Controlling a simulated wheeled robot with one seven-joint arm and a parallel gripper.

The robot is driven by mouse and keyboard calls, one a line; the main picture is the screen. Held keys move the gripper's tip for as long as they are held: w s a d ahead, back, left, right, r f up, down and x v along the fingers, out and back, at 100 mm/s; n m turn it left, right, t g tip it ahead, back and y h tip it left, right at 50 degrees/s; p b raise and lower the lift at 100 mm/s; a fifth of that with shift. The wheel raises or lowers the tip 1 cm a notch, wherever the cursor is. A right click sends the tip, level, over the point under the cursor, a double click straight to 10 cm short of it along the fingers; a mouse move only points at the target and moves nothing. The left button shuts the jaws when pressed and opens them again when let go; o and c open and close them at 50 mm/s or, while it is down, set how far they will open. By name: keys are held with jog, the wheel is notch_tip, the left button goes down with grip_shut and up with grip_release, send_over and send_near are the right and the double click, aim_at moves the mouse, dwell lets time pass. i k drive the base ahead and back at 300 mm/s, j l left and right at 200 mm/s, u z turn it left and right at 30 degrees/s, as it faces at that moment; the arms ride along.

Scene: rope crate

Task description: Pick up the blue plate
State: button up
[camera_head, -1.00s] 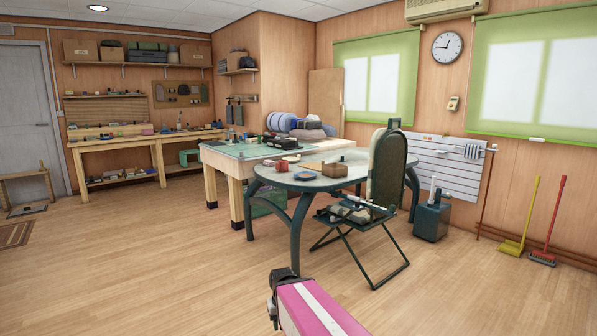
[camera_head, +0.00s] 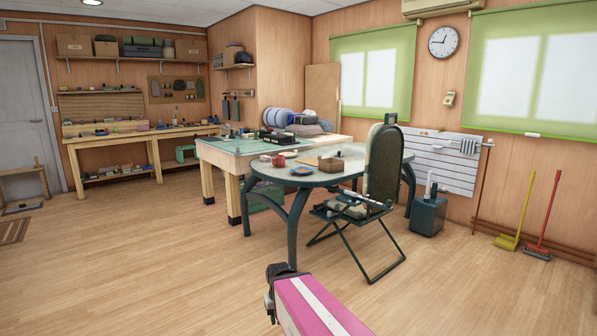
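A small blue plate (camera_head: 301,171) lies near the front edge of the oval grey-green table (camera_head: 345,165). It is small and far off in the head view. A brown box (camera_head: 331,165) stands just to its right, and a small red thing (camera_head: 278,161) is to its left. A pink part of my arm with a white stripe and a dark end shows at the bottom middle, well short of the table. I see no gripper fingers, so what the gripper holds is hidden.
A folding chair (camera_head: 352,209) stands at the table's front right. A wooden workbench with a green top (camera_head: 232,148) adjoins the table at its left. A dark bin (camera_head: 428,216) is on the right. The wooden floor (camera_head: 150,265) is clear at front and left.

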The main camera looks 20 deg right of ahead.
aim_at(301, 170)
jog(key=i+l+z, duration=0.25)
jog(key=i, duration=0.25)
jog(key=i+z, duration=0.2)
jog(key=i, duration=0.25)
